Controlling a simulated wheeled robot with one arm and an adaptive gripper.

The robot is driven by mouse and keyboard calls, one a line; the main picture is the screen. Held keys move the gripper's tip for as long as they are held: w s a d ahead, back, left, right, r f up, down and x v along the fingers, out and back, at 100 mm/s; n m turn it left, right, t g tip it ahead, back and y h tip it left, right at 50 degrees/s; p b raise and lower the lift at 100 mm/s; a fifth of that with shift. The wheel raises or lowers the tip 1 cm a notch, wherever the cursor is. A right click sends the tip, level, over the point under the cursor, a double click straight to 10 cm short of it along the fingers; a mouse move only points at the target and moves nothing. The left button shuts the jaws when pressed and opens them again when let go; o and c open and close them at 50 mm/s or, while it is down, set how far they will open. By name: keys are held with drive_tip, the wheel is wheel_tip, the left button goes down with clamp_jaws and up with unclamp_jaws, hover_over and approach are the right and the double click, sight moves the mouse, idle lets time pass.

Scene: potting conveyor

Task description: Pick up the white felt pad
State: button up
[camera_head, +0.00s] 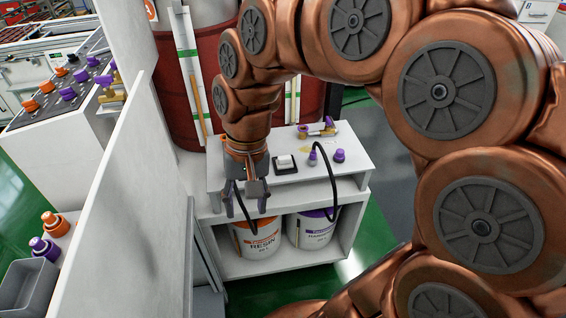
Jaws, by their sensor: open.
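A small white pad (286,160), which looks like the white felt pad, rests on a black square holder (287,170) on the white bench top. My gripper (246,208) points down at the front left of the bench, in front of and left of the pad. Its two fingers are apart and nothing shows between them. It does not touch the pad. The pad is in plain view, right of my wrist.
The bench (348,172) also bears a purple-capped fitting (313,158) with a black hose, a purple knob (339,155) and a brass valve (318,129). A resin bucket (258,238) and a purple-lidded bucket (312,231) stand below. A white partition (125,190) rises at left.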

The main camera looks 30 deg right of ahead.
drive_tip(key=w+d+m+y+b, duration=0.1)
drive_tip(key=w+d+m+y, duration=0.2)
drive_tip(key=w, duration=0.8)
drive_tip(key=m+t+b, duration=0.3)
drive_tip(key=m, duration=1.3)
approach(286, 157)
drive_tip(key=a+f, duration=0.1)
drive_tip(key=f, duration=0.1)
drive_tip(key=shift+h, duration=0.4)
drive_tip(key=shift+w+p+x, duration=0.1)
drive_tip(key=shift+p+x, duration=0.45)
drive_tip(key=shift+x, duration=1.35)
drive_tip(key=shift+w+p+x, duration=0.15)
drive_tip(key=shift+p+x, duration=0.35)
drive_tip(key=shift+x, duration=1.4)
drive_tip(key=shift+a+r, duration=0.1)
drive_tip(key=shift+a, duration=0.1)
drive_tip(key=shift+c, duration=0.3)
clamp_jaws()
